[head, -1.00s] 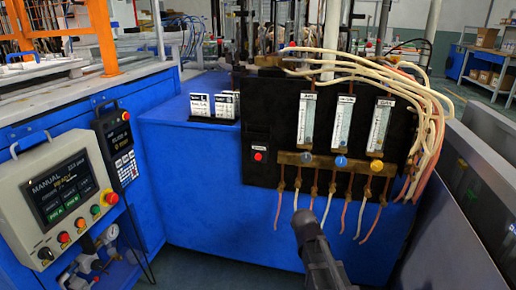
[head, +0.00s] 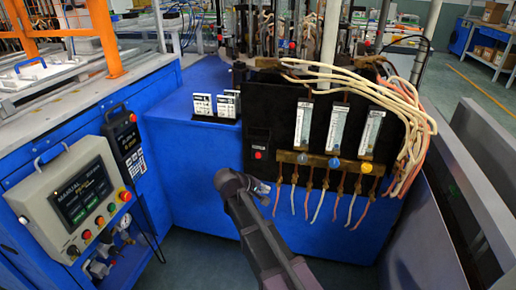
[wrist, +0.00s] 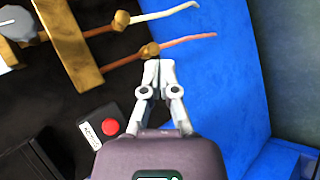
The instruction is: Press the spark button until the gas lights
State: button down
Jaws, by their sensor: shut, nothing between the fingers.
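The spark button is a red round button (head: 258,154) on a small dark box at the left of the black gas panel (head: 283,103). In the wrist view the red button (wrist: 110,127) sits on its labelled box, left of my gripper. My gripper (wrist: 159,64) is shut and empty, its fingertips close together near a brass fitting with a pink tube. In the head view my gripper (head: 262,188) is just below the button box and apart from the button. No flame shows in either view.
Three flow meters with blue and yellow knobs (head: 333,163) stand right of the button. Loose tubes (head: 322,200) hang below the brass bar, close to my gripper. A control box (head: 80,195) stands at the left. White label cards (head: 228,104) stand on the blue cabinet (head: 185,120).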

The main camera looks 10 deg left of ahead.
aim_at(259, 158)
jog(key=a+r+n+t+p, duration=0.1)
jog(key=a+r+p, duration=0.1)
jog(key=a+r, duration=0.3)
jog(key=shift+s+a+n+t, duration=0.25)
jog(key=shift+a+n+t, duration=0.05)
jog(key=shift+a, duration=0.2)
jog(key=shift+w, duration=0.2)
jog(key=w, duration=0.8)
jog(key=shift+w, duration=0.25)
jog(key=shift+w, duration=0.1)
dwell(1.3)
jog(key=shift+w, duration=0.3)
jog(key=shift+w, duration=0.55)
dwell(1.2)
jog(key=shift+s, duration=0.95)
